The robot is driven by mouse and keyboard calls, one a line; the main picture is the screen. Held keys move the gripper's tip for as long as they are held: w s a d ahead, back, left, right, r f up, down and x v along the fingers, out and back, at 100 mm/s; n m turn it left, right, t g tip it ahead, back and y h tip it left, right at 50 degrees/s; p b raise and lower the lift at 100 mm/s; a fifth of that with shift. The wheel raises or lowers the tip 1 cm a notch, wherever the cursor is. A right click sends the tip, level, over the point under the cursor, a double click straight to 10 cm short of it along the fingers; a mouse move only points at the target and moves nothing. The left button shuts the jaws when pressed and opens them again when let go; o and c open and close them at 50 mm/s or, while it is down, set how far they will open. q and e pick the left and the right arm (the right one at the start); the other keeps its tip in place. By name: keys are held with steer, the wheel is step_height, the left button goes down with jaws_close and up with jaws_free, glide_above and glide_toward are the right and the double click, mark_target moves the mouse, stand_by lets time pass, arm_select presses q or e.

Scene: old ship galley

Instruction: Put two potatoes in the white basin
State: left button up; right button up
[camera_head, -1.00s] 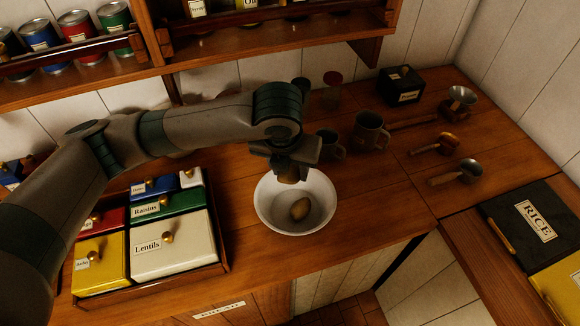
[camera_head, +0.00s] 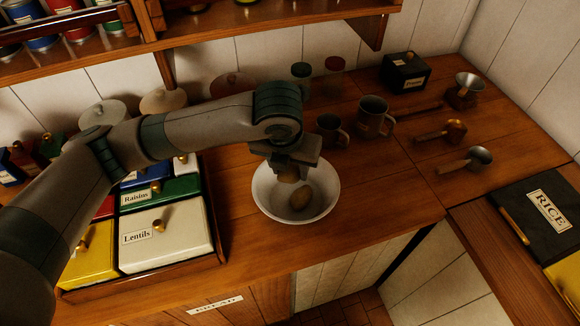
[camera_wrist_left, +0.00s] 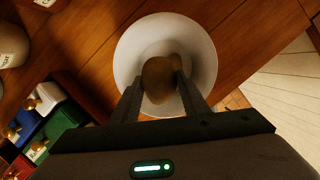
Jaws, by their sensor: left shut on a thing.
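The white basin (camera_head: 328,206) stands on the wooden counter, right of the spice drawers. One brown potato (camera_head: 300,197) lies inside it. My left gripper (camera_head: 289,176) is over the basin's far left part, pointing down, and is shut on a second potato (camera_head: 287,174). In the left wrist view the fingers (camera_wrist_left: 160,88) hold this potato (camera_wrist_left: 157,80) over the basin (camera_wrist_left: 203,62). There the two potatoes overlap, so the gap between them is hard to judge. My right gripper is in neither view.
Labelled drawers (camera_head: 166,238) stand left of the basin. Two mugs (camera_head: 373,116) and jars (camera_head: 334,77) stand behind it. Metal scoops (camera_head: 477,158) and a black box (camera_head: 405,73) are at the right. A shelf (camera_head: 230,43) runs above. Counter right of the basin is clear.

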arm_select(q)
steer(key=o, duration=1.2)
steer(key=b+v, duration=0.4)
steer(key=v, duration=1.3)
steer(key=shift+r, duration=0.2)
